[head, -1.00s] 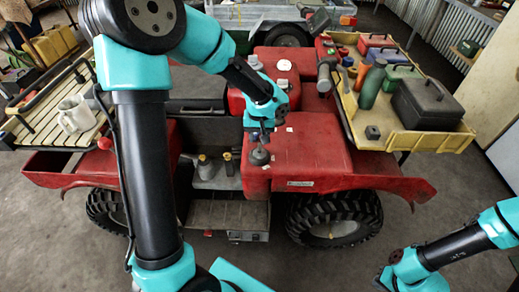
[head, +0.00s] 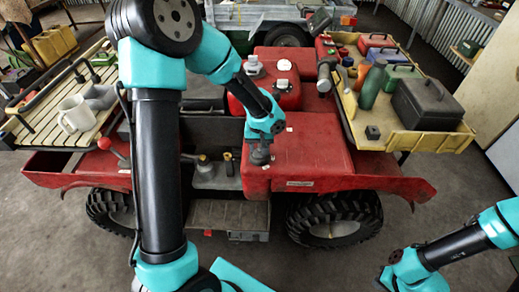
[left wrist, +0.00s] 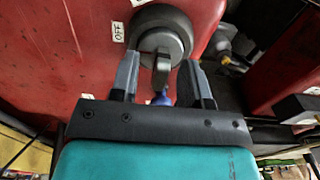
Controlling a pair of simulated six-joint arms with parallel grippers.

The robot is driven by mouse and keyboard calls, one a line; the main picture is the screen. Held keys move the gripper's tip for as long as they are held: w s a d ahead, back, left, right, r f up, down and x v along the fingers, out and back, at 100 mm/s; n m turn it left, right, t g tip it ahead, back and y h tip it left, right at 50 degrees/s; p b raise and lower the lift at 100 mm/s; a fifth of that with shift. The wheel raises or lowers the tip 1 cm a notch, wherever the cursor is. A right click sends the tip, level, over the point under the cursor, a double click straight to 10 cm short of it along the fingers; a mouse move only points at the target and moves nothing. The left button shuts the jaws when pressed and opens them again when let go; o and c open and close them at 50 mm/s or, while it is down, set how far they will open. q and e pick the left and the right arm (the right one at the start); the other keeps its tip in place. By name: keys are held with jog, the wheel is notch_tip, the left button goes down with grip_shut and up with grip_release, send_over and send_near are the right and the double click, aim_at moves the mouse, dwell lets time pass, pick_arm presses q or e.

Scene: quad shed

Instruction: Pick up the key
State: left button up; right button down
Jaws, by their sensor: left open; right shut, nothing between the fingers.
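In the left wrist view a dark grey key (left wrist: 161,70) stands up from a round grey switch (left wrist: 164,35) on a red panel, beside a label reading OFF. Something blue shows below the key. My left gripper (left wrist: 159,66) is open, with one finger on each side of the key, and I cannot tell if either finger touches it. In the head view my left gripper (head: 259,150) is over the switch on the red quad (head: 310,155) and mostly hides switch and key. My right gripper (head: 384,279) is shut and empty at lower right, far from the key.
A yellow rack (head: 430,143) with a dark toolbox (head: 428,102) and a green flask (head: 371,86) is on the right. A red jerrycan-like box (head: 275,92) stands behind the left gripper.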

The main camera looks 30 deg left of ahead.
pick_arm(q)
grip_shut()
dwell(0.4)
jog(key=shift+r, duration=0.2)
